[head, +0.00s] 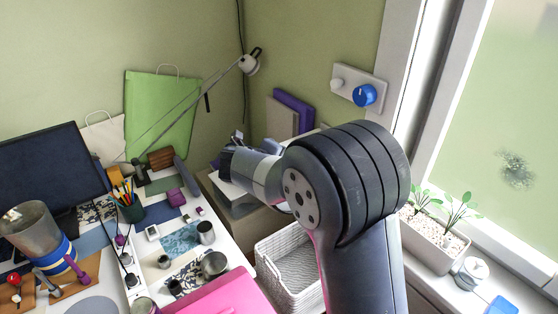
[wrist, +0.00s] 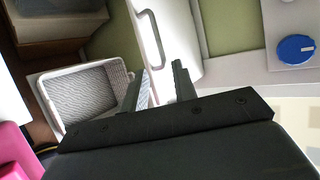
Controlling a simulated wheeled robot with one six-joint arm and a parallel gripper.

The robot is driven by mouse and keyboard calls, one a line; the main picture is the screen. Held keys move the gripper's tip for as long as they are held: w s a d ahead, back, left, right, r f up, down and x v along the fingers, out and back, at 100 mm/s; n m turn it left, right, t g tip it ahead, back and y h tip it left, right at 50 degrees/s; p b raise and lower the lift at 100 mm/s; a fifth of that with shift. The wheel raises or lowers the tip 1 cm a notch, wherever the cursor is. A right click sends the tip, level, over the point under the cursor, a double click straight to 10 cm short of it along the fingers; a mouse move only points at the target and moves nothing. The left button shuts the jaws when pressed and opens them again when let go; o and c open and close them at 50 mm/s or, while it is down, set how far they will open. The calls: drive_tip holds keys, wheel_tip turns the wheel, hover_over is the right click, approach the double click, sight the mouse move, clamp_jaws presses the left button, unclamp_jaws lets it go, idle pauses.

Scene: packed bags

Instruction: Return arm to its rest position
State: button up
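My gripper (wrist: 162,70) shows in the wrist view with its two dark fingers apart. Nothing is held between them; a white surface with a dark handle (wrist: 152,38) shows beyond. In the head view my arm is bent, its large dark joint in front of the corner, and it hides most of the gripper. The arm is raised above the white woven basket (head: 290,268), which also shows left of the fingers in the wrist view (wrist: 52,112).
A cluttered desk (head: 235,262) with a monitor (head: 45,165), pencil cup (head: 130,208) and pink case (head: 225,295) lies left. A green bag (head: 160,112) stands behind. A planter (head: 435,245) sits on the windowsill at right. A blue knob (head: 364,95) is on the wall.

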drive_tip(key=p+x, duration=0.2)
drive_tip(key=x, duration=0.8)
drive_tip(key=shift+w+f, duration=0.1)
